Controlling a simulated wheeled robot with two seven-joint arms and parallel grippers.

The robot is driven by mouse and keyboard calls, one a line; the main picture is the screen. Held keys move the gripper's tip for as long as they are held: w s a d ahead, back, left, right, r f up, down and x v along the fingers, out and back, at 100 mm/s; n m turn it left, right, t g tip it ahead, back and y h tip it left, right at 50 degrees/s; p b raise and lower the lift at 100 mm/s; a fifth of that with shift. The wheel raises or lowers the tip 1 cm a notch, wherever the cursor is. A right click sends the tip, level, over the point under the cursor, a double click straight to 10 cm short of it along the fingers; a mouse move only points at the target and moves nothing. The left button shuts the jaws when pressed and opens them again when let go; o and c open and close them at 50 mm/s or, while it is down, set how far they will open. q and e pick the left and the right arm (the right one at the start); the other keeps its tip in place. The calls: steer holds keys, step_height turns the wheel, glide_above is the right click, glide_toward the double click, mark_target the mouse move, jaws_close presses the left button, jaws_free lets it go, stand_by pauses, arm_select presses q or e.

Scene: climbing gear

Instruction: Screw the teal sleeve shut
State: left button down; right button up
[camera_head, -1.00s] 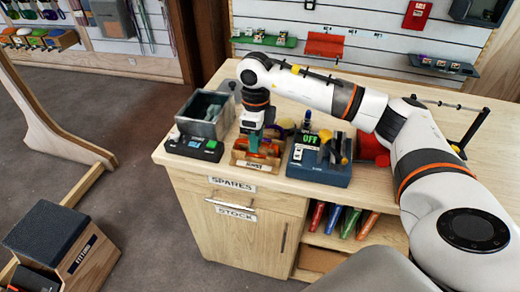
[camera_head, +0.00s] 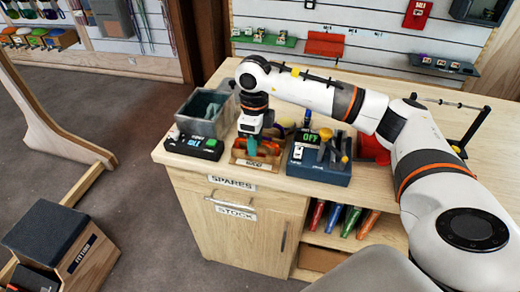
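A wooden holder (camera_head: 240,157) with a small label stands near the front edge of the wooden counter. My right gripper (camera_head: 252,143) points straight down over it. A small teal piece (camera_head: 252,149), which looks like the teal sleeve, shows right under the gripper, with orange-red parts (camera_head: 264,149) beside it in the holder. The fingers are too small and too merged with the teal piece to show whether they are shut on it. The sleeve's threads and how far it is closed cannot be seen. My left gripper is not in view.
Left of the holder are a grey open bin (camera_head: 204,116) and a dark box reading IDLE (camera_head: 194,145). Close on the right stands a blue device (camera_head: 320,170) reading OFF, with knobs on top. A red object (camera_head: 374,148) lies behind my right arm.

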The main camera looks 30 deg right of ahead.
steer(key=shift+f+b, duration=0.7)
steer(key=shift+f, duration=0.4)
steer(key=shift+w, duration=0.1)
steer(key=shift+w+d, duration=0.35)
steer(key=shift+d, duration=0.15)
steer(key=shift+r+p, duration=0.75)
steer(key=shift+r, duration=0.75)
